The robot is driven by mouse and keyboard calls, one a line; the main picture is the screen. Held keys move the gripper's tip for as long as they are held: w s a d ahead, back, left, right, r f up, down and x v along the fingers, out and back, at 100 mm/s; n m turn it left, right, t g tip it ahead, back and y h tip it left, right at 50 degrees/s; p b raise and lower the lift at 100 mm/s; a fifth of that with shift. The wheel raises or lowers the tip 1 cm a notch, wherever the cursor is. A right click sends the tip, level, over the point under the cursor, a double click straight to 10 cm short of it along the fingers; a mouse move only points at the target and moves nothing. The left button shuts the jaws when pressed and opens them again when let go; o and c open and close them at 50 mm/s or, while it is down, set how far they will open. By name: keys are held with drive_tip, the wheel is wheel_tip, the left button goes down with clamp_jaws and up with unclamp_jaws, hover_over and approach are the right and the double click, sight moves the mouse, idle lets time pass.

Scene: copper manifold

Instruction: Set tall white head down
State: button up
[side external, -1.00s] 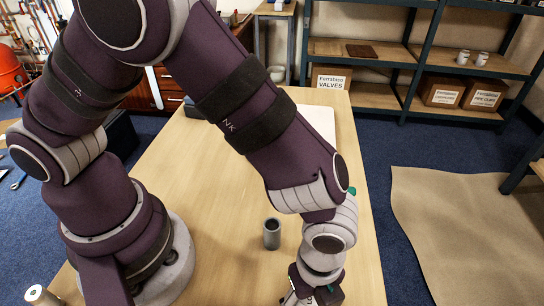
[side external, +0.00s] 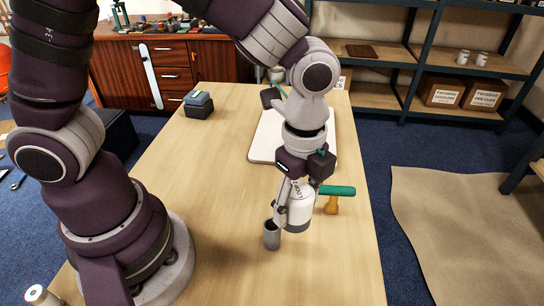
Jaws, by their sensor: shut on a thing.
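The tall white head (side external: 299,213) is a white cylinder with dark lettering and a grey lower band. It is upright, or close to it, in my gripper (side external: 288,208), which points down and is shut on it. One finger shows along its left side; the other is mostly hidden. The head is just right of and behind a small grey open-topped cylinder (side external: 272,238) standing on the table. I cannot tell whether the head's base touches the table.
A mallet with a green head (side external: 337,190) and orange handle is close behind on the right. A white board (side external: 264,146) lies farther back. Dark blue-grey boxes (side external: 198,104) are at the back left. The wooden table (side external: 215,190) is clear to the left and in front.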

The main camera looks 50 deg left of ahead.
drive_tip(key=s+a+f+n, duration=0.1)
drive_tip(key=a+n, duration=0.2)
drive_tip(key=a, duration=0.3)
drive_tip(key=s+a+f+n, duration=0.1)
drive_tip(key=s+a+n, duration=0.1)
drive_tip(key=a+n, duration=0.2)
drive_tip(key=s+a+n, duration=0.1)
drive_tip(key=a+n, duration=0.2)
drive_tip(key=a, duration=0.6)
drive_tip(key=shift+s+a+f, duration=0.3)
drive_tip(key=shift+a+f, duration=0.05)
drive_tip(key=shift+f, duration=0.05)
drive_tip(key=s+a+n, duration=0.2)
drive_tip(key=s, duration=0.1)
drive_tip(key=s+a+n, duration=0.1)
drive_tip(key=s+n, duration=0.1)
drive_tip(key=shift+f, duration=0.4)
drive_tip(key=shift+a, duration=0.35)
drive_tip(key=w+a, duration=0.3)
drive_tip(key=w+a+f, duration=0.1)
drive_tip(key=w+a, duration=0.6)
drive_tip(key=shift+w+a+f, duration=0.3)
drive_tip(key=shift+w, duration=0.05)
drive_tip(key=shift+w+a+f, duration=0.1)
drive_tip(key=shift+f, duration=1.65)
